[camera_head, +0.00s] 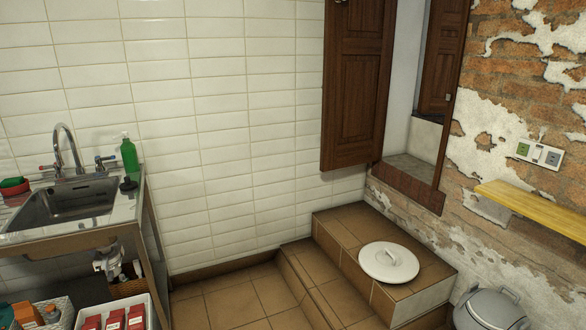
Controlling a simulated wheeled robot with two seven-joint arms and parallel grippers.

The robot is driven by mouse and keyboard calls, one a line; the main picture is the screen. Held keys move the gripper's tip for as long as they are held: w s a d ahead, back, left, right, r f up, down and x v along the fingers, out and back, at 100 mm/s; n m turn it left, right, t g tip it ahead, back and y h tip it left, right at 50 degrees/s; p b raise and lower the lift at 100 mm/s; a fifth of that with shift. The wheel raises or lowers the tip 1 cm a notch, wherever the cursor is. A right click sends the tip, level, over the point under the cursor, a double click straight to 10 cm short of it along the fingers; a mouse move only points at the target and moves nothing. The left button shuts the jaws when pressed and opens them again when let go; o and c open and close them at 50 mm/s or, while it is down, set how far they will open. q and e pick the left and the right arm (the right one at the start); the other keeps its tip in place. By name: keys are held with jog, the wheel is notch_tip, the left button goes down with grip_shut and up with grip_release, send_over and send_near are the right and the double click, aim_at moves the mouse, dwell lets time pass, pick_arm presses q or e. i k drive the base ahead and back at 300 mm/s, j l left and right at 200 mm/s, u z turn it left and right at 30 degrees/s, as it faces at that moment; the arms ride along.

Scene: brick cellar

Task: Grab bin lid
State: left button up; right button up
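A round white lid (377,270) with a handle on top lies flat on the upper brown tiled step, right of the middle of the view. At the bottom right edge a grey metal bin (485,318) is partly in view, cut off by the frame. Its top looks covered by a grey lid with a raised handle. Neither of my grippers shows in this view.
Brown tiled steps (340,290) rise in the corner below a wooden shutter (355,90). A yellow shelf (530,209) juts from the right wall. A sink (75,205) with a green bottle (129,156) stands left, with boxes below. Floor tiles (235,303) are clear.

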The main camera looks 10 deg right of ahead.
aim_at(386, 261)
jog(key=i, duration=2.65)
jog(key=i+j+z, duration=0.1)
jog(key=i+z, duration=0.35)
jog(key=i+j+z, duration=0.25)
jog(key=i+z, duration=0.15)
jog(key=i, duration=0.05)
